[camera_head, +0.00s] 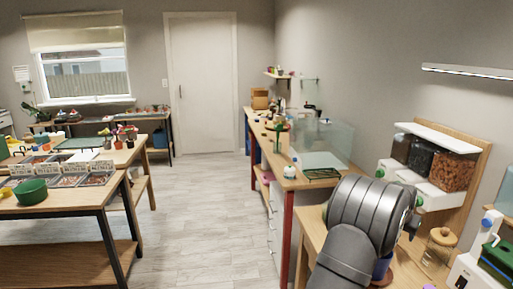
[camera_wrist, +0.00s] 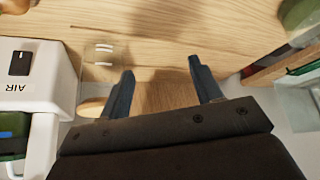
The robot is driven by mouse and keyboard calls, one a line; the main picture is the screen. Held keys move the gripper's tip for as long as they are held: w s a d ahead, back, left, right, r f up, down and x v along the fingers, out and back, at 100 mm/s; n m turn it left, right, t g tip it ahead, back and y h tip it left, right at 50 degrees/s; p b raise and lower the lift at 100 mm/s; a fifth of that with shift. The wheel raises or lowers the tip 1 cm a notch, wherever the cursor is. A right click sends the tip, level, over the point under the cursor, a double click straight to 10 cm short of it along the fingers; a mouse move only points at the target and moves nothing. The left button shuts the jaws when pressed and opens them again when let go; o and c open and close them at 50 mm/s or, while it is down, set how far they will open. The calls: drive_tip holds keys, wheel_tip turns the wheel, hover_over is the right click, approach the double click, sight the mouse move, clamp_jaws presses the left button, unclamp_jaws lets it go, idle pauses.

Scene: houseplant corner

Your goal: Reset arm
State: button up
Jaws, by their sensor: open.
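My gripper (camera_wrist: 163,84) is open in the wrist view, with its two blue-grey fingers apart and nothing between them. It is over a pale wooden bench top (camera_wrist: 190,30). A darker wooden piece lies beyond and below the fingers. In the head view my dark arm fills the lower right over the right-hand bench, and its bulk hides the gripper's fingers.
A white machine marked AIR (camera_wrist: 30,75) stands close at the left of the wrist view. White dispensers with dark and brown contents (camera_head: 450,172) stand at the right in the head view. A glass tank (camera_head: 322,143) is farther back. The floor aisle (camera_head: 205,210) is clear.

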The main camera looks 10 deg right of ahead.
drive_tip(key=w+a+f, duration=0.1)
drive_tip(key=w+f, duration=0.2)
drive_tip(key=w, duration=0.2)
drive_tip(key=shift+w+a+f, duration=0.2)
drive_tip(key=shift+w+a, duration=0.05)
drive_tip(key=shift+w, duration=0.05)
